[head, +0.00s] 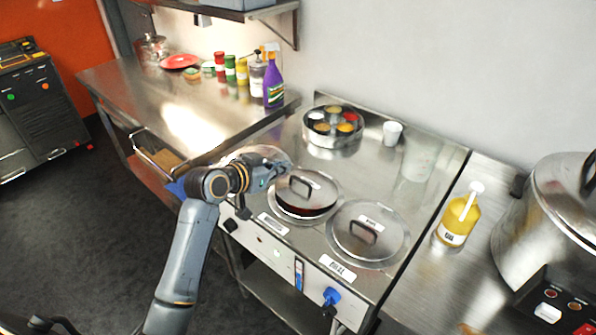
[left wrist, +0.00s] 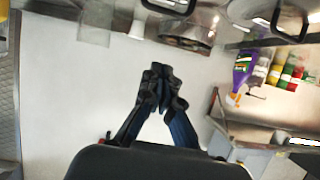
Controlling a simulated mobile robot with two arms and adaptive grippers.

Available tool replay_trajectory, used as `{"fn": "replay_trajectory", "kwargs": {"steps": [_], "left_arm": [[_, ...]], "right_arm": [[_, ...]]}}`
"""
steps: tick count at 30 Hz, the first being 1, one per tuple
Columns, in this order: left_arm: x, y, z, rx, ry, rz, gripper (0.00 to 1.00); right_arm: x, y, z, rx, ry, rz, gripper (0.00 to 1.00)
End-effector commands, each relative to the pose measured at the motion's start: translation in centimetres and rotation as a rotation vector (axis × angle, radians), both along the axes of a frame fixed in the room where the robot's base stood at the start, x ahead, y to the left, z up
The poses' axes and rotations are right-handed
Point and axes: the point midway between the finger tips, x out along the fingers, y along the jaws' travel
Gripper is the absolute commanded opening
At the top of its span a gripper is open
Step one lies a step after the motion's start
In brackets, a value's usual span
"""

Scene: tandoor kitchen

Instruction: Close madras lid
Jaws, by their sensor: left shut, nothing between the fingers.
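A steel lid (head: 311,186) with a black handle sits tilted on the middle pot of the cooking counter. A dark red strip shows under its front edge, so it is partly open. A second lid (head: 368,231) lies flat on the pot at the right. My right gripper is out of view.
A third round cover or pot (head: 238,155) is mostly hidden behind my left gripper. A round spice tin (head: 333,141) and a white cup (head: 392,132) stand behind the lids. A yellow bottle (head: 457,222) and a large steel pot (head: 530,235) are at right.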

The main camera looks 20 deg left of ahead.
Motion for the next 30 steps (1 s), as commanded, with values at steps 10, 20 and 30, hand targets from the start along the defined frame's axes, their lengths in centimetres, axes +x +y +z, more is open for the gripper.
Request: {"fn": "replay_trajectory", "kwargs": {"steps": [10, 20, 30], "left_arm": [[2.3, -1.5, -0.9, -0.005, 0.022, -0.027, 0.00], [7.4, -3.4, -3.4, -0.003, 0.021, -0.027, 0.00], [6.0, -2.7, -6.4, -0.001, 0.021, -0.024, 0.00]], "right_arm": [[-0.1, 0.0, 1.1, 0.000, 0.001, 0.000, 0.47], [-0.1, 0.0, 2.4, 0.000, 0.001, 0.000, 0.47], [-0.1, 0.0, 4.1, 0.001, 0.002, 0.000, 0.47]]}}
